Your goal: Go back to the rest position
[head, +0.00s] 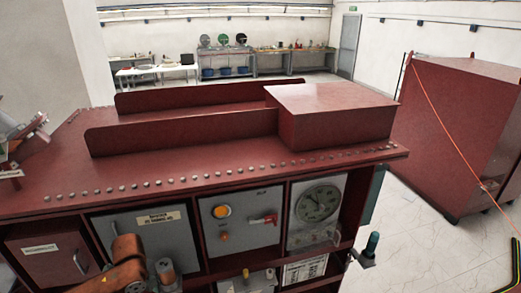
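A grey jointed part (22,135) shows at the left edge, over the left end of the dark red cabinet top (190,172). It looks like part of my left gripper, but it is cut off by the picture edge. I cannot tell whether it is open or shut, or whether it touches the cabinet. My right gripper does not show. The cabinet front has a grey labelled door (150,235), a panel with an orange round button (221,211) and a red handle (263,219), and a round dial (319,203).
A raised red box (333,112) and two upright red panels (185,133) stand on the cabinet top. A second red cabinet (455,115) with an orange cord (448,132) stands at the right. Pale floor (420,225) lies clear between them. Workbenches (225,68) line the back wall.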

